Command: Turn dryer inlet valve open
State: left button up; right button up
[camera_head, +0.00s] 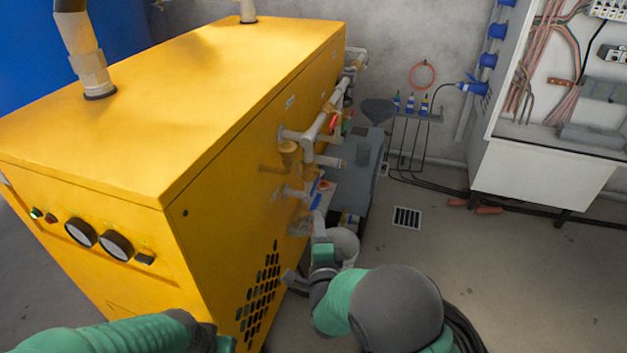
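The dryer is a large yellow cabinet (200,100) filling the left half. Grey pipes and valves (318,130) run along its right side, with a red handle (333,123) higher up and a blue handle (316,192) lower down. I cannot tell which valve is the inlet valve. My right gripper (319,222) reaches up from below, close to the blue handle; whether it touches the handle is unclear. Its fingers are too small and overlapped to show open or shut. My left arm lies at the bottom left, in front of the dryer; its fingertips are not visible.
A grey unit (362,160) stands close to the right of the pipes, and a whitish bucket (343,246) is beside my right wrist. A white electrical cabinet (545,175) is at the right. Cables run along the back wall. The floor around the drain grate (407,217) is mostly clear.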

aim_at(314, 189)
jog(key=w+b, duration=0.1)
jog(key=w, duration=0.8)
jog(key=w+b, duration=0.1)
jog(key=w, duration=0.4)
jog(key=shift+a+f+b, duration=0.15)
jog(key=shift+a+b, duration=0.15)
jog(key=shift+a, duration=0.1)
jog(key=shift+w, duration=0.4)
grip_shut()
jog(key=shift+s+a+f, duration=0.1)
jog(key=shift+f, duration=0.05)
